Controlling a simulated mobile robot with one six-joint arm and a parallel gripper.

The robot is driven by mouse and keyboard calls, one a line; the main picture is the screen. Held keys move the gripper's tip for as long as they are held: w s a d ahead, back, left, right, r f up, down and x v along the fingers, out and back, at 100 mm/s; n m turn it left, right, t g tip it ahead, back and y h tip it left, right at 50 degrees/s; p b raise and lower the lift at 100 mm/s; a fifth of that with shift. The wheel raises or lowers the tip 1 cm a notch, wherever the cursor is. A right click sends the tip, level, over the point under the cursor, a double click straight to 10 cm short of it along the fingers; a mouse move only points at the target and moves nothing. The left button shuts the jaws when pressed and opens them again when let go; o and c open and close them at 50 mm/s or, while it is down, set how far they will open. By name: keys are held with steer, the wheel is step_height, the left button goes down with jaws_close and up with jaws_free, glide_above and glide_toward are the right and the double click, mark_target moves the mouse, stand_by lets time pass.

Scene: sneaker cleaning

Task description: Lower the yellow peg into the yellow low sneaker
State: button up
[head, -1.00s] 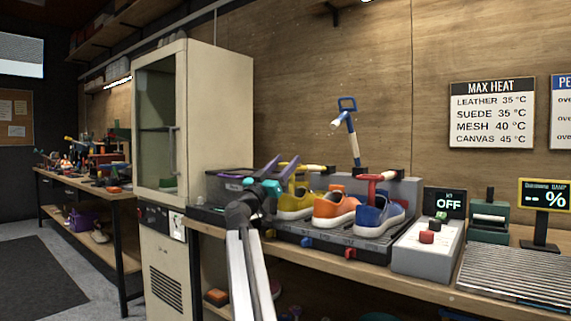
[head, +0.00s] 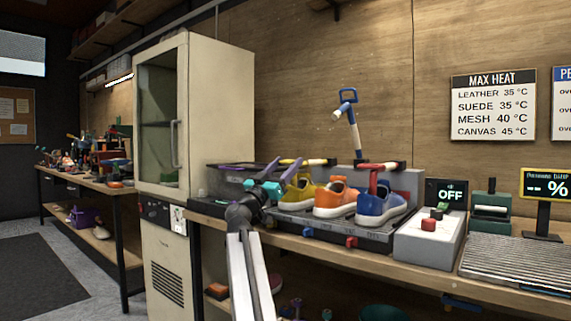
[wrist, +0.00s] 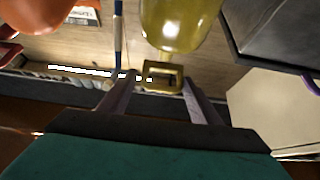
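The yellow low sneaker (head: 299,193) stands at the left of a row of three on the dark rack, and its yellow body also shows in the wrist view (wrist: 176,22). The yellow peg (head: 317,161) has its bar roughly level above that sneaker. Its square end loop (wrist: 163,64) shows in the wrist view between my fingertips. My gripper (head: 292,160), teal with purple fingers, is at the left end of the bar. Its fingers stand apart around the loop (wrist: 156,79), which is closer to the right finger. The peg's lower end is hidden by my fingers and the sneaker.
An orange sneaker (head: 336,198) and a blue sneaker (head: 379,207) stand to the right. The red peg (head: 374,181) is down at the blue sneaker; the blue-and-white peg (head: 353,130) is raised. A dark bin (head: 228,182) and a tall cabinet (head: 215,108) are left.

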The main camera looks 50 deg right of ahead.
steer(key=shift+d, duration=0.15)
stand_by(0.3)
steer(key=p+v, duration=0.3)
steer(key=v, duration=1.1)
steer(key=shift+p, duration=0.3)
